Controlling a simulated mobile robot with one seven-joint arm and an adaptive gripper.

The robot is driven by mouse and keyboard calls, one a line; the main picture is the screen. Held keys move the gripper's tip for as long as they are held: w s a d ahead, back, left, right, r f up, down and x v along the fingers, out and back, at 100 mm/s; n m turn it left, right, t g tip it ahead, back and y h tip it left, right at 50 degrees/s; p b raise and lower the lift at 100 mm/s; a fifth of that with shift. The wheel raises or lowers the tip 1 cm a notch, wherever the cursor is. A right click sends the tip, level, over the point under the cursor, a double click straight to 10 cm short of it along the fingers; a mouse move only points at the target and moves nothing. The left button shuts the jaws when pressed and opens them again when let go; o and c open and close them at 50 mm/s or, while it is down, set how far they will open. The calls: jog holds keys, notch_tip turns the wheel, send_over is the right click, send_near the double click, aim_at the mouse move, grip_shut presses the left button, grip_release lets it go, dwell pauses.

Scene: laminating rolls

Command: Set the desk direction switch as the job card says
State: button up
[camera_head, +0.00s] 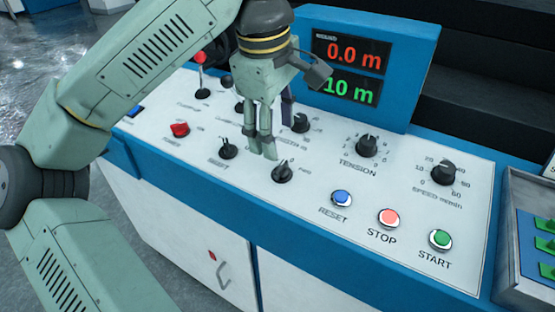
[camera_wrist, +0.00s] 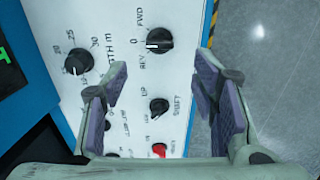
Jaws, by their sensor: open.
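The direction switch (camera_head: 282,173) is a black rotary knob on the white desk panel. In the wrist view the same direction switch (camera_wrist: 159,41) has the labels FWD, 0 and REV beside it, and its white mark points towards 0. My gripper (camera_head: 262,148) hangs just above the panel, close to this knob on its left side. In the wrist view my gripper (camera_wrist: 160,88) is open and empty, with the knob beyond the fingertips and not between the pads. I cannot make out a job card in either view.
Close by are the shaft knob (camera_head: 228,149), red power switch (camera_head: 180,129), length knob (camera_head: 300,123) and tension knob (camera_head: 367,146). Reset (camera_head: 342,198), stop (camera_head: 388,218) and start (camera_head: 440,239) buttons line the front. The display (camera_head: 350,70) reads 0.0 m and 10 m.

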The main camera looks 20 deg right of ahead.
aim_at(281, 166)
jog(key=f, duration=0.3)
jog(key=d+f, duration=0.1)
jog(key=f, duration=0.1)
jog(key=f+p, duration=0.1)
jog(key=f, duration=0.2)
jog(key=shift+w+d+f, duration=0.15)
jog(key=shift+w+f, duration=0.15)
jog(key=shift+w, duration=0.1)
jog(key=shift+c, duration=0.4)
jog(key=c, duration=1.1)
